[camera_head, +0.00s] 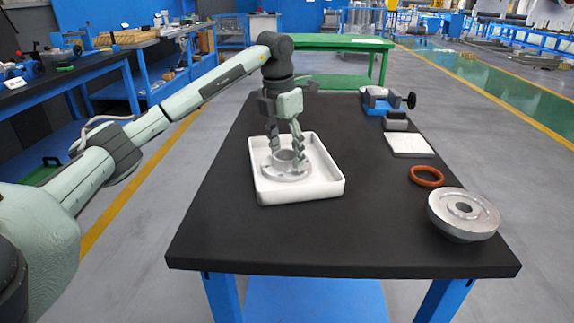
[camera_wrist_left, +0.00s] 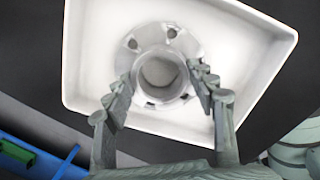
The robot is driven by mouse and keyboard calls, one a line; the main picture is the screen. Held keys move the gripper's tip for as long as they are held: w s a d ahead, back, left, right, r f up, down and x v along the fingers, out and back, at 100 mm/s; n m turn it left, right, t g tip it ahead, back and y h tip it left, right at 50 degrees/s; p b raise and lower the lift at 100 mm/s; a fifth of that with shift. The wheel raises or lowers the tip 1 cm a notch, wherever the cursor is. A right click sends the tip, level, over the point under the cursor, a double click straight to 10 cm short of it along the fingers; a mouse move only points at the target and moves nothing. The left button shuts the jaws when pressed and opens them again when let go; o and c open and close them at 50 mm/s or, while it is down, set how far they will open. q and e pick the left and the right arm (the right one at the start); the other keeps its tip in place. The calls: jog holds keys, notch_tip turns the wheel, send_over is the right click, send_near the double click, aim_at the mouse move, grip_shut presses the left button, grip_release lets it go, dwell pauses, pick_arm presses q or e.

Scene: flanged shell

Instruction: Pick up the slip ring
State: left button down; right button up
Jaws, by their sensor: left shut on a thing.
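A grey metal slip ring (camera_head: 287,168), with a flat flange with bolt holes and a raised round collar, is in the white tray (camera_head: 300,197). My left gripper (camera_head: 287,155) points down over the tray, with its fingers on opposite sides of the collar and shut on it. In the left wrist view the slip ring (camera_wrist_left: 160,71) shows between the two fingers of the left gripper (camera_wrist_left: 165,85), its open bore facing the camera. I cannot tell whether the flange touches the tray floor. My right gripper is not in view.
On the black table (camera_head: 330,245), an orange ring (camera_head: 426,176) and a round metal flanged part (camera_head: 463,212) lie at the right. A white plate (camera_head: 409,145) and a blue vise (camera_head: 385,101) stand farther back. The table's front middle is clear.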

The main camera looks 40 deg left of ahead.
pick_arm(q)
jog(key=shift+r, duration=0.25)
